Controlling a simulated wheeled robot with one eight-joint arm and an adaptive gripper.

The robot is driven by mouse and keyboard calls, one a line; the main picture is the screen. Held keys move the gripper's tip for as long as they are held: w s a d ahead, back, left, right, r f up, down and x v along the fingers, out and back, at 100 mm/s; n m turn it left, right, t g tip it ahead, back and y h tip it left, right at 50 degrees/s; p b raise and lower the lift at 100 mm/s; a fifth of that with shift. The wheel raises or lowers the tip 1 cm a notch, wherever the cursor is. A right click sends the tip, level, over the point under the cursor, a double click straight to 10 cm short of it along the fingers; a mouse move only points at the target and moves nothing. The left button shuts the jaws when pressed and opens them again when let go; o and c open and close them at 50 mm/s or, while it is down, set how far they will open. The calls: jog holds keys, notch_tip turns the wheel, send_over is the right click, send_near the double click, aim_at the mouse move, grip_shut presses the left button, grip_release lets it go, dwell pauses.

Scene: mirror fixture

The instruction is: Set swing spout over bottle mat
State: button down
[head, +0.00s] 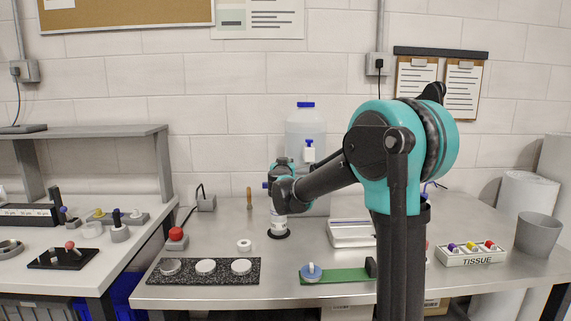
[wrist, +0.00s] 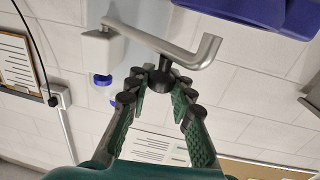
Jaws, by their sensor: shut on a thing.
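In the wrist view, a silver swing spout (wrist: 165,42) runs from a white tap block (wrist: 100,52) to a bend at its right end. My gripper (wrist: 163,82) has its green-padded fingers around a dark knob (wrist: 161,72) at the spout and is shut on it. In the head view, my gripper (head: 279,178) is at the end of my arm, left of the tap block (head: 310,153); its fingers and the spout are not clear there. A dark round mat (head: 287,236) lies below my wrist, with a white, bottle-like thing (head: 279,223) on it.
A large clear jug (head: 300,125) stands behind my arm. A speckled tray (head: 208,278) with round lids and a green strip (head: 345,277) lie in front.

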jog(key=shift+a, duration=0.1)
jog(key=c, duration=1.3)
grip_release()
jog(key=s+a, duration=0.1)
jog(key=s, duration=1.1)
jog(key=shift+a, duration=0.15)
